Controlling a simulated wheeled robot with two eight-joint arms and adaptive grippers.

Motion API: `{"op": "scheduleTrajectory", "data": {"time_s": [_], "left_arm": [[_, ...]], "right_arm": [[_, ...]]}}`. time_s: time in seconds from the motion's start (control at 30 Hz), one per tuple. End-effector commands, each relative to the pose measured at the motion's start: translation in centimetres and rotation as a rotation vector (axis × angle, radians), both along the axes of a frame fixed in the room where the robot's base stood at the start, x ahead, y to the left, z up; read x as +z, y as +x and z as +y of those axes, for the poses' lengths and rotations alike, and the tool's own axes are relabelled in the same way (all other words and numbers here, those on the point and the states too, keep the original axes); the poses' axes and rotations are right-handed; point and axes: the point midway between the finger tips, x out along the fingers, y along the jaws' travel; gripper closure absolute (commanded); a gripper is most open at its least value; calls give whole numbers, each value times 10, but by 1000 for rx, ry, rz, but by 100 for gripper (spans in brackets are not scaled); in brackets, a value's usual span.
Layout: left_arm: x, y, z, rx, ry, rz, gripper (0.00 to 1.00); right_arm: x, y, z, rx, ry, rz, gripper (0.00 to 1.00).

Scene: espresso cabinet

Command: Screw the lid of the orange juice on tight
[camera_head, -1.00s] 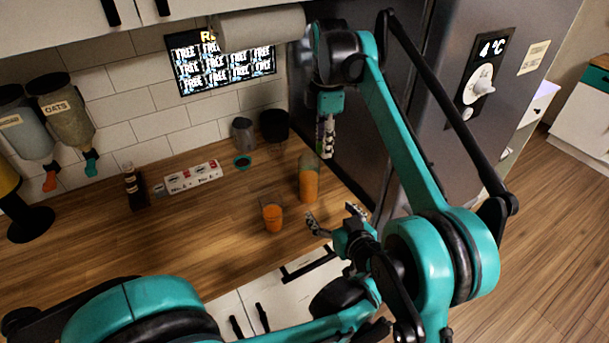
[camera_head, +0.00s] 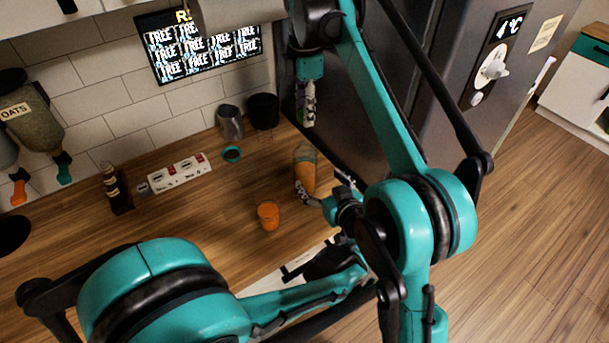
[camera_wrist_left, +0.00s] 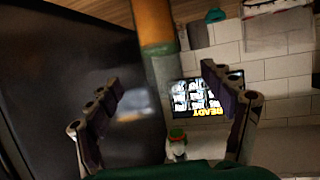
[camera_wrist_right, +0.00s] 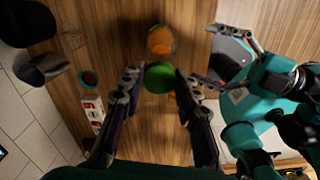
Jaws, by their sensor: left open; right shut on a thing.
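The orange juice bottle (camera_head: 308,175) stands upright on the counter, orange below and clear glass above. It also shows in the left wrist view (camera_wrist_left: 155,25), upside down, and from above in the right wrist view (camera_wrist_right: 160,40). My left gripper (camera_head: 323,188) is open low at the bottle, fingers to either side; whether they touch it is unclear. My right gripper (camera_head: 306,118) is shut on the green lid (camera_wrist_right: 159,77), held above and apart from the bottle. The lid also shows in the left wrist view (camera_wrist_left: 177,133).
A glass of orange juice (camera_head: 268,215) stands close to the bottle's left. A power strip (camera_head: 180,173), a dark bottle (camera_head: 115,187), a grey cup (camera_head: 230,122) and a black cup (camera_head: 263,111) stand farther back. The fridge (camera_head: 440,70) is right.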

Motion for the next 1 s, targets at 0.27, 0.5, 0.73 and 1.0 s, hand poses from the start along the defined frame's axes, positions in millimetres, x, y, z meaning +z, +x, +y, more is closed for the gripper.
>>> {"op": "scheduleTrajectory", "data": {"time_s": [0.27, 0.5, 0.73, 1.0], "left_arm": [[-18, 45, 20, 4, 1, -1, 18], [-31, 79, 33, 3, 1, 0, 18], [-37, 92, 39, 1, 0, 0, 18], [-37, 93, 39, 1, 0, 0, 18]], "right_arm": [[0, 0, 0, 0, 0, 0, 89], [0, 0, 0, 0, 0, 0, 89], [0, 0, 0, 0, 0, 0, 89], [0, 0, 0, 0, 0, 0, 89]]}}
